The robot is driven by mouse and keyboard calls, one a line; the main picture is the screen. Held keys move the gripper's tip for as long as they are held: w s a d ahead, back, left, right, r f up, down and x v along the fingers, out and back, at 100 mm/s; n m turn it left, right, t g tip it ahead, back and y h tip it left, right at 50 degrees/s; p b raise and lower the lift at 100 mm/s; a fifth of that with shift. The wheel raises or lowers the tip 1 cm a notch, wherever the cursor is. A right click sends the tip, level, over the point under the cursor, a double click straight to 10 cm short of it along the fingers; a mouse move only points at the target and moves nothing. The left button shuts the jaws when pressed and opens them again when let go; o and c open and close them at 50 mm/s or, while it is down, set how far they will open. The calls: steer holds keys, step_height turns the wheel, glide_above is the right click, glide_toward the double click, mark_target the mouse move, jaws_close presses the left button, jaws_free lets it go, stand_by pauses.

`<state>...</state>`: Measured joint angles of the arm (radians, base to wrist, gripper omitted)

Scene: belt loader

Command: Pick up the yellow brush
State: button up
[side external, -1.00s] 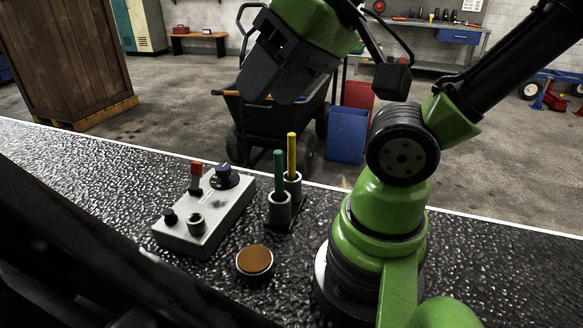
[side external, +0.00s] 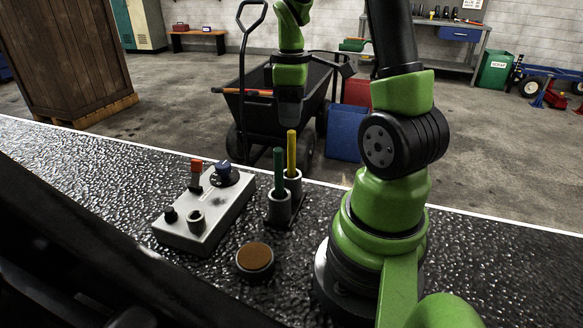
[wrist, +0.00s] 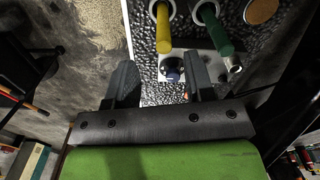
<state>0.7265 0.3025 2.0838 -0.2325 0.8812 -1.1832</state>
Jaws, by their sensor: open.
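The yellow brush (side external: 291,152) stands upright in a grey holder cup (side external: 292,183), with only its yellow handle showing. It also shows in the wrist view (wrist: 163,32). A green-handled brush (side external: 279,168) stands in the cup (side external: 279,207) beside it and shows at the right in the wrist view (wrist: 211,30). My gripper (side external: 290,118) points down, with its tips just above the top of the yellow handle in the side view. In the wrist view my gripper (wrist: 162,74) is open and empty, and the yellow handle lies beyond the gap between the fingers.
A round brown-topped button (side external: 255,258) is in front. A black cart (side external: 250,115) and a blue bin (side external: 346,135) stand on the floor behind.

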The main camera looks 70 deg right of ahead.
mark_target(291, 147)
steer(key=f, duration=0.8)
steer(key=shift+a+f, duration=0.1)
steer(key=shift+a, duration=0.1)
jaws_close()
